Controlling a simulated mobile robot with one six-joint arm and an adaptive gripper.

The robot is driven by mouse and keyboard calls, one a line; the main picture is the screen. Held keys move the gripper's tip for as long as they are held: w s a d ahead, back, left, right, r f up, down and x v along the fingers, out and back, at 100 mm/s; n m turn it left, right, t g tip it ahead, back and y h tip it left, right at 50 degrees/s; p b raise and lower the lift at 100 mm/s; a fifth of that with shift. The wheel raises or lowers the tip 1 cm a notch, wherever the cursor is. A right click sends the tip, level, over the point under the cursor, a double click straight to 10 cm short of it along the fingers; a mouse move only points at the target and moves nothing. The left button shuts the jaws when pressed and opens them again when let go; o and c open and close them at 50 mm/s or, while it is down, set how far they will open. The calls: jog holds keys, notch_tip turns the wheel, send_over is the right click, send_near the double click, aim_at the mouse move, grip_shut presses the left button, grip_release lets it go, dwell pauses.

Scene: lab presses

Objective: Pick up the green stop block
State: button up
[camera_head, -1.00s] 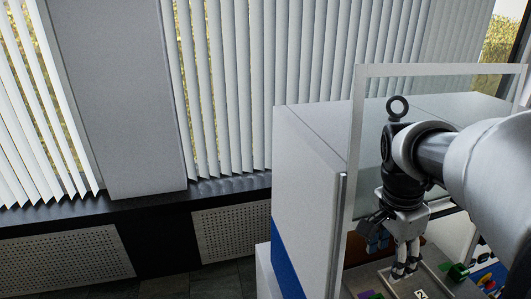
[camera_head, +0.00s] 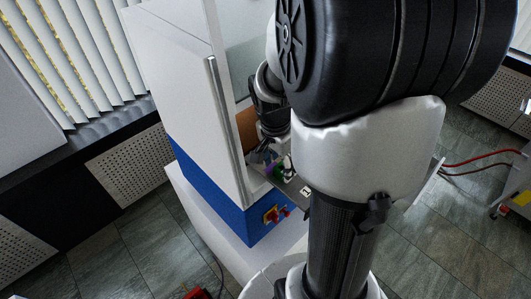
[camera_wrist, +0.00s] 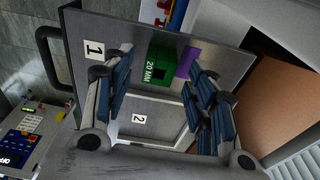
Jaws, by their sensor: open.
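The green stop block (camera_wrist: 161,69), marked "20 MM", lies on the grey metal plate (camera_wrist: 100,22) in the wrist view. My gripper (camera_wrist: 158,85) is open, with blue-padded fingers on both sides of the picture. The block shows between and beyond the fingers, and I cannot tell how far away it is. A purple block (camera_wrist: 187,61) sits right beside the green one, close to the right fingers. In the head view my gripper (camera_head: 262,152) is small and partly hidden by my own arm.
The plate carries a label "1" (camera_wrist: 94,49) and a framed area labelled "2" (camera_wrist: 139,119). A dark handle (camera_wrist: 45,55) is at its left edge. The press cabinet (camera_head: 185,85) stands close beside my arm. A control panel (camera_wrist: 30,135) is at lower left.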

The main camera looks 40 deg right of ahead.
jog(key=shift+d+f, duration=0.25)
jog(key=shift+f, duration=0.95)
jog(key=shift+c, duration=0.6)
jog(key=c, duration=1)
